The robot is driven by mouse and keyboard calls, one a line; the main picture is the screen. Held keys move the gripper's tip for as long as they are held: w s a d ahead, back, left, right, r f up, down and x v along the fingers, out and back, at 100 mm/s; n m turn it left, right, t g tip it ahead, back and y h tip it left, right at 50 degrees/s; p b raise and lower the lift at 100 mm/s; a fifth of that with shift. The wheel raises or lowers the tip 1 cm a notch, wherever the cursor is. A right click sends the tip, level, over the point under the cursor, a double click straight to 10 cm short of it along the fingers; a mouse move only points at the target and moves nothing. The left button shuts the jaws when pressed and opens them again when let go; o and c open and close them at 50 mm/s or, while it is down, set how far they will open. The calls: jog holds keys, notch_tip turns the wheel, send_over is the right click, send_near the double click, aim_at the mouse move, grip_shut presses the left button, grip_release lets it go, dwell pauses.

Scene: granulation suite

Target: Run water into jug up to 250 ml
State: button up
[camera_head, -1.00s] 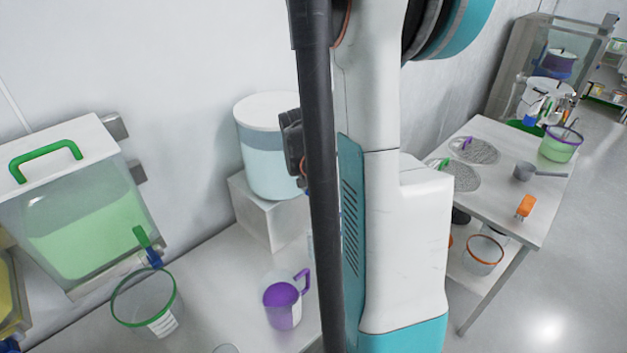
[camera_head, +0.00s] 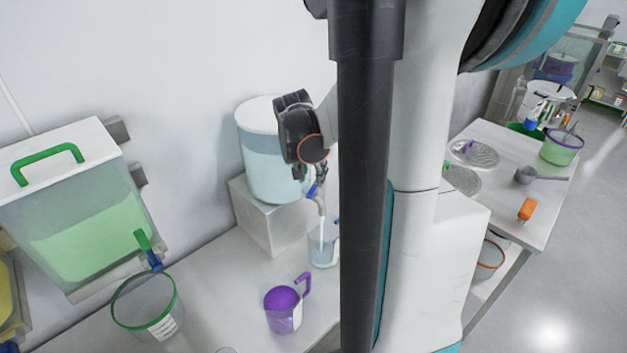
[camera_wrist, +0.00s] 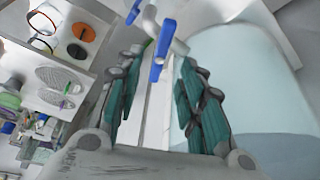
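The water tank (camera_head: 262,160), clear with a white lid and pale blue water, stands on a white block. Its tap (camera_head: 318,198) has a blue handle, which also shows in the wrist view (camera_wrist: 162,48). A thin pale stream runs from the spout into a clear jug (camera_head: 323,252) on the counter below. The jug is partly hidden by my arm, and its water level and marks cannot be read. My gripper (camera_wrist: 158,95) is at the tap, its teal fingers apart, with the blue handle just beyond and between them. I cannot tell whether a finger touches it.
A purple-filled jug (camera_head: 283,308) stands in front of the clear jug. At left are a green-handled tank (camera_head: 85,215) and a green-rimmed jug (camera_head: 145,305). A second table (camera_head: 500,215) with a scoop and an orange item stands at right. Counter between the jugs is narrow.

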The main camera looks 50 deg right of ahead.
jog(key=v, duration=0.6)
jog(key=shift+r, duration=0.2)
jog(key=shift+a, duration=0.15)
